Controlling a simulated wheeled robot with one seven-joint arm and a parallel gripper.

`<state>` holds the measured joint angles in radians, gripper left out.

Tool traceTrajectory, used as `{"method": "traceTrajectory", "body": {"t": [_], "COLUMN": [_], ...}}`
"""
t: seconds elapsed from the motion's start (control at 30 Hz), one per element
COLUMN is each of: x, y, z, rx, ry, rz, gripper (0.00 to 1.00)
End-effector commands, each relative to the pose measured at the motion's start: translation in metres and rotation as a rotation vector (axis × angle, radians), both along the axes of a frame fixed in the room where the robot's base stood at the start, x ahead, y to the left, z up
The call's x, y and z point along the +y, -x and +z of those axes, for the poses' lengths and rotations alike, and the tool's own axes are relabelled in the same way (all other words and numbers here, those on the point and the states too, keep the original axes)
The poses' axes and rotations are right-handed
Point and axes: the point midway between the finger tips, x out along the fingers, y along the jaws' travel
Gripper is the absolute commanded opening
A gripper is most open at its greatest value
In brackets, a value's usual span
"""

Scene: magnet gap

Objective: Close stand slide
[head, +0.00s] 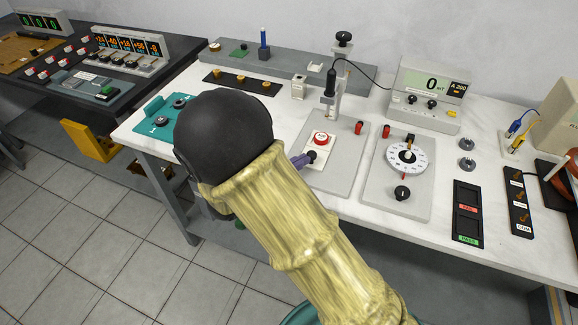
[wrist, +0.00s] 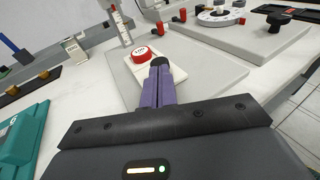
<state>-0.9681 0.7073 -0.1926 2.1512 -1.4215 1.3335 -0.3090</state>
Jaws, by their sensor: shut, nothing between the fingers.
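The stand (head: 345,165) is a light grey plate on the white bench, with a post and a black probe (head: 331,80) above it. Its slide (head: 316,162) is a pale plate carrying a red-topped round piece (head: 321,138), which also shows in the wrist view (wrist: 141,54). A dark knob (head: 311,155) is at the slide's front end. My gripper (head: 302,161) is shut and empty, its purple fingers (wrist: 158,88) together at the knob (wrist: 159,63). They look to be touching it or very close; I cannot tell which. My forearm covers part of the bench front.
A dial plate (head: 397,190) stands right of the stand, with a gaussmeter-like display (head: 432,85) reading 0 behind it. A teal block (head: 160,116) lies to the left. A small white box (head: 298,87) stands behind the stand.

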Motion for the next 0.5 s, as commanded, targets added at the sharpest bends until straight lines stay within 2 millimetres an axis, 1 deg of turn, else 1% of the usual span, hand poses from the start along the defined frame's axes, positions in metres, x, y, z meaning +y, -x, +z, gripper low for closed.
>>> {"method": "traceTrajectory", "body": {"t": [0.3,0.37,0.5], "x": [0.0,-0.001,-0.008], "y": [-0.002,-0.007,-0.029], "z": [0.0,0.001,0.002], "rx": [0.0,0.0,0.0], "ry": [0.0,0.0,0.0], "rz": [0.002,0.001,0.001], "gripper": [0.0,0.0,0.0]}}
